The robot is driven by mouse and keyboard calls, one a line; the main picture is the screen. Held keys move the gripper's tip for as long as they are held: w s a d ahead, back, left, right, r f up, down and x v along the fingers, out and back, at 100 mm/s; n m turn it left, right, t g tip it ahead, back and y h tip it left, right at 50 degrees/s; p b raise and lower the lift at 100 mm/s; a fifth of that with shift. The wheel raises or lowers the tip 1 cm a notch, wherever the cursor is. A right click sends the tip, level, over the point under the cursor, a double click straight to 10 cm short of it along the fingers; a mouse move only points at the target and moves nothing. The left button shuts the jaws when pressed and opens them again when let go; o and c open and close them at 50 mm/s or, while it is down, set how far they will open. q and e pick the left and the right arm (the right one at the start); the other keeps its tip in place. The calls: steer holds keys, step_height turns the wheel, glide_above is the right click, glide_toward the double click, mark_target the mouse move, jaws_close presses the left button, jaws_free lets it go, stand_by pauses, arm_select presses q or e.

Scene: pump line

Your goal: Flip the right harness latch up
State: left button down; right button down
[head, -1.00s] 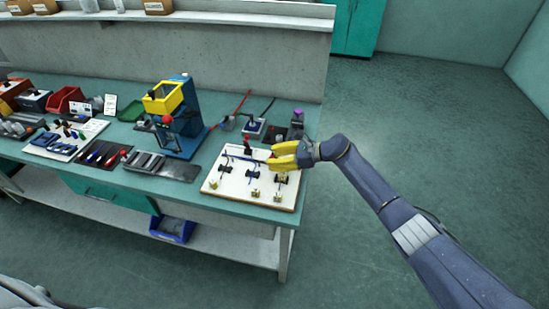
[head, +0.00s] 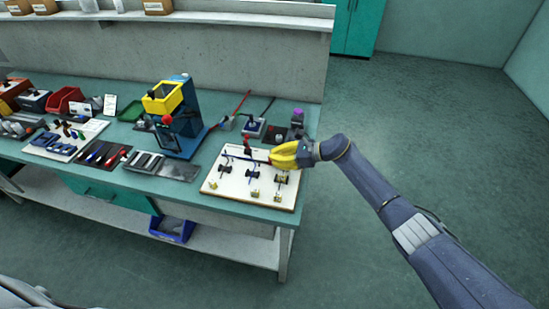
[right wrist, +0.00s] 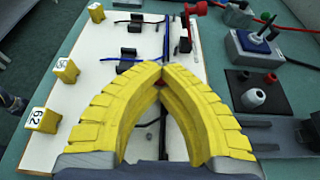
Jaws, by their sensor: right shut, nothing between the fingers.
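The white harness board (head: 232,187) lies on the right end of the bench. The rightmost black latch (head: 281,179) sits on it, just below my right gripper (head: 271,159). Its lever position is too small to tell. Black clips in the middle (head: 252,174) and at the left (head: 224,168) stand in the same row. In the right wrist view my yellow fingertips (right wrist: 162,68) meet over the board with nothing between them. There the near part of the board is partly hidden by the fingers, and the rightmost latch is not clearly visible. My left gripper is not in view.
Yellow numbered tags (head: 255,193) stand along the board's front edge. A dark block with a purple top (head: 297,119) and a blue-based switch (head: 254,127) are behind. The floor to the right is clear.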

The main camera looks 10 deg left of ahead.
steer(key=r+m+g, duration=0.1)
steer(key=w+m+g, duration=0.1)
steer(key=shift+w+r+m, duration=0.2)
steer(key=shift+r+m, duration=0.1)
steer(key=shift+r, duration=0.05)
steer(key=shift+w+r+m+g+y, duration=0.3)
steer(key=shift+w+m+g, duration=0.15)
steer(key=shift+m, duration=0.25)
steer(key=shift+w+r+m+g, duration=0.15)
steer(key=shift+w+m+g, duration=0.05)
steer(key=shift+m+g, duration=0.2)
stand_by(0.5)
steer(key=c, duration=1.3)
jaws_free()
steer(key=shift+c, duration=0.2)
steer(key=shift+d, duration=0.15)
steer(key=v, duration=1.1)
steer(key=shift+d, duration=0.35)
steer(key=shift+r, duration=0.1)
